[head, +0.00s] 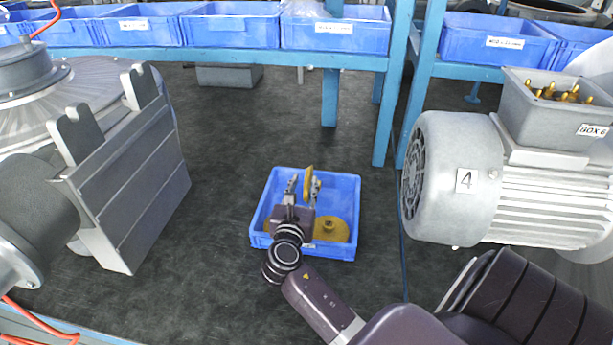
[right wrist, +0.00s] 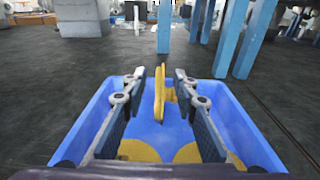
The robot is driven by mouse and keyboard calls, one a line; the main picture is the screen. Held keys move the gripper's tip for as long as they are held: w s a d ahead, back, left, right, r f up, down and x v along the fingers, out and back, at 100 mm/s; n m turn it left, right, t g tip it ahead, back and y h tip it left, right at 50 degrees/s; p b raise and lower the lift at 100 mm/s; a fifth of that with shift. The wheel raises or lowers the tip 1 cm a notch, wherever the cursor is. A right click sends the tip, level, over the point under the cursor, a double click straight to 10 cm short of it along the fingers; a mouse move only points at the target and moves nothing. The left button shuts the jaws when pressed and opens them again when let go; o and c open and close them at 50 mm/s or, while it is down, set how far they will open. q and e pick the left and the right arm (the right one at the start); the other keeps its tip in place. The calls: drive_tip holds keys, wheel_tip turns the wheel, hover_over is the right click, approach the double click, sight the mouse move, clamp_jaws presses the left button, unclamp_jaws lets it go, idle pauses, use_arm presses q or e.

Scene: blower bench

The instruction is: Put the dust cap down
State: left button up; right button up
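A yellow dust cap (head: 308,182) with a small knob stands on edge between the fingers of my right gripper (head: 303,184). In the right wrist view the cap (right wrist: 160,98) shows edge-on, with gaps to both fingers of the gripper (right wrist: 160,75). The gripper is open around it, over a blue bin (head: 343,183). Whether the cap touches the bin cannot be told. Two more yellow caps lie flat in the bin, one at right (head: 331,229) and one at left (right wrist: 140,150), partly hidden by my gripper in the head view. My left gripper is not in view.
A grey motor marked 4 (head: 460,150) with a terminal box (head: 555,115) is at right. A large grey blower with a flat flange (head: 135,175) is at left. Blue bins (head: 230,28) line a blue rack behind. Dark surface around the bin is clear.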

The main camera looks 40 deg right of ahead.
drive_tip(key=v, duration=0.6)
drive_tip(key=shift+s+a, duration=0.25)
drive_tip(key=shift+a, duration=0.1)
